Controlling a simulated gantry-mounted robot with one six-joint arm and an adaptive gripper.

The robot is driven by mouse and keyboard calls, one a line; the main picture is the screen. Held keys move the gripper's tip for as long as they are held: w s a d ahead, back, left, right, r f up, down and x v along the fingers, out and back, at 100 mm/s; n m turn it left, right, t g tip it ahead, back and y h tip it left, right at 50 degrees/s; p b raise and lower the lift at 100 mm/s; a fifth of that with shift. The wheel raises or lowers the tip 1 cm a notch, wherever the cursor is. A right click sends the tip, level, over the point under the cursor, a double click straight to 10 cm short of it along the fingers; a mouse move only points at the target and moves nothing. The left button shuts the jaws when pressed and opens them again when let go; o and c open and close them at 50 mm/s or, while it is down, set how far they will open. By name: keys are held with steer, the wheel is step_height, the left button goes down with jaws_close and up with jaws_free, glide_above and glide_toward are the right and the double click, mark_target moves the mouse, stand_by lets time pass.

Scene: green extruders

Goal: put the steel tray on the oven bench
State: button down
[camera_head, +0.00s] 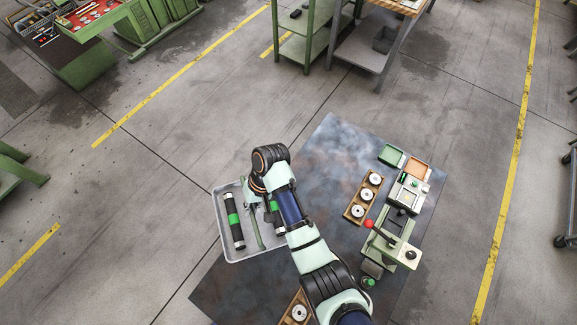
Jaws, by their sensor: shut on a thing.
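The steel tray (221,226) is a shallow pale grey tray at the left edge of the dark bench top, with much of it showing past that edge. It holds a black cylinder with a green band and silver ends (234,220), a thin green bar (254,222) and another green-banded black part half hidden by my arm. My gripper (250,193) is at the tray's far end, shut on the tray; the wrist hides much of the fingers and their contact. I cannot tell which surface is the oven bench.
Green machines (120,25) and shelved tables (310,40) stand farther back. The concrete floor between is clear.

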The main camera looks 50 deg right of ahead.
steer(key=s+d+f+m+t+h+b, duration=0.15)
steer(key=s+d+m+b, duration=0.4)
steer(key=d, duration=0.65)
steer(key=s+d+f+m+t+h+b, duration=0.15)
steer(key=s+d+m+b, duration=0.45)
steer(key=d, duration=0.7)
steer(key=shift+n+t, duration=0.3)
steer(key=shift+n, duration=0.15)
steer(key=f+b, duration=0.2)
steer(key=f, duration=0.4)
steer(key=f+b, duration=0.3)
steer(key=f, duration=0.4)
steer(key=f+b, duration=0.2)
steer(key=f, duration=0.5)
steer(key=shift+s+a, duration=0.1)
steer(key=shift+a, duration=0.2)
steer(key=c, duration=1.7)
jaws_free()
steer(key=shift+f, duration=0.2)
steer(key=o, duration=0.5)
